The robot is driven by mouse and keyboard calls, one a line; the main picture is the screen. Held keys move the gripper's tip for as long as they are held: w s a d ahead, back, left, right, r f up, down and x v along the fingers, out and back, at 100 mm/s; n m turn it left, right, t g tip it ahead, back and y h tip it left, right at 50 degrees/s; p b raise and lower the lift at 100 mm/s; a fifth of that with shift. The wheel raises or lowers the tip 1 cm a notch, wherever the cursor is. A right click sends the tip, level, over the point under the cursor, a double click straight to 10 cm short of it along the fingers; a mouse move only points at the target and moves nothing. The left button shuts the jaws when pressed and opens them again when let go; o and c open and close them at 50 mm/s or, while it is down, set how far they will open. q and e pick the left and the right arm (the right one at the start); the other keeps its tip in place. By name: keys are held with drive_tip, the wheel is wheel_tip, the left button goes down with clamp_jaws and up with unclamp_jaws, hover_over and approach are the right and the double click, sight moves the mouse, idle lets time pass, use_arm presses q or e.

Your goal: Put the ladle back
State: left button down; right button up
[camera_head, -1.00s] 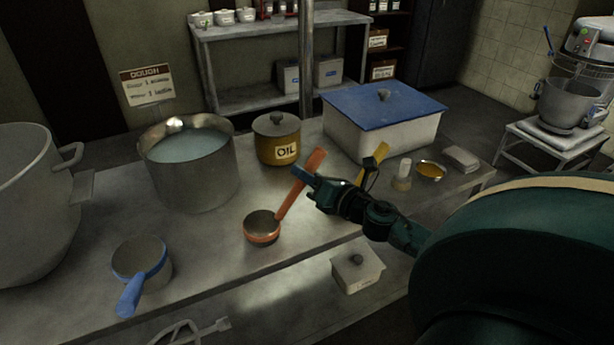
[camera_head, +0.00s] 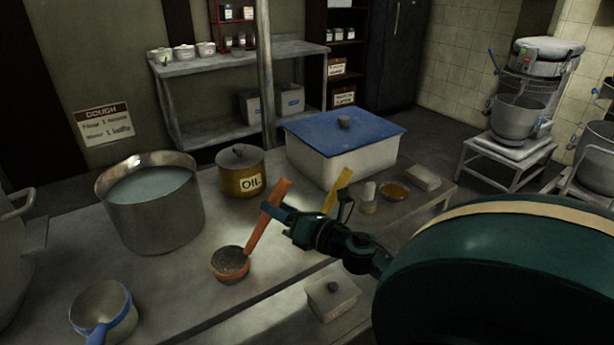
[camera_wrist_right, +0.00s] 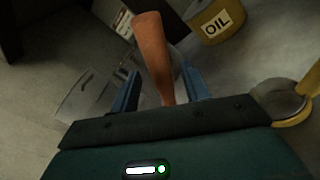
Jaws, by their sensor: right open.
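A ladle with an orange handle (camera_head: 266,222) and a small orange-rimmed cup (camera_head: 230,263) is at the table's front edge, its handle tilted up to the right. My right gripper (camera_head: 275,212) is at the handle's upper part. In the right wrist view the orange handle (camera_wrist_right: 154,55) stands between the two blue fingers (camera_wrist_right: 160,92), which are apart. Whether the handle touches either finger is unclear. A blue-handled dipper (camera_head: 104,310) sits at the lower left. My left gripper is not in view.
A large pot of liquid (camera_head: 152,212), an oil pot (camera_head: 241,176) and a blue-lidded white bin (camera_head: 345,155) stand behind the ladle. A yellow handle (camera_head: 339,187) rises just behind my right gripper. A small lidded box (camera_head: 331,298) is on the lower surface in front.

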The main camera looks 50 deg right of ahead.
use_arm(q)
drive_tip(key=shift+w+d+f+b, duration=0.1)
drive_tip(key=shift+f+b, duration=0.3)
drive_tip(key=shift+b, duration=0.4)
use_arm(e)
drive_tip(key=s, duration=0.9)
drive_tip(key=shift+s+d, duration=0.3)
drive_tip(key=shift+d, duration=0.05)
drive_tip(key=s+a+f+m+g, duration=0.2)
drive_tip(key=a+f+m+g, duration=0.1)
drive_tip(key=a+f+m, duration=1.3)
use_arm(q)
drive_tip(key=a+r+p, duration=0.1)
drive_tip(key=p, duration=0.2)
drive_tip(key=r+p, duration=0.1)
drive_tip(key=p, duration=0.3)
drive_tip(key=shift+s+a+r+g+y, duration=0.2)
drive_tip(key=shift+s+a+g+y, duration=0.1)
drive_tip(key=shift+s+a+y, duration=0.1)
use_arm(e)
drive_tip(key=s+a+r+m+g+y, duration=0.1)
drive_tip(key=s+a+m+g, duration=0.3)
drive_tip(key=a+m, duration=0.5)
drive_tip(key=shift+s+m+y, duration=0.2)
drive_tip(key=shift+m+y, duration=0.4)
drive_tip(key=shift+m, duration=0.5)
drive_tip(key=shift+r, duration=0.1)
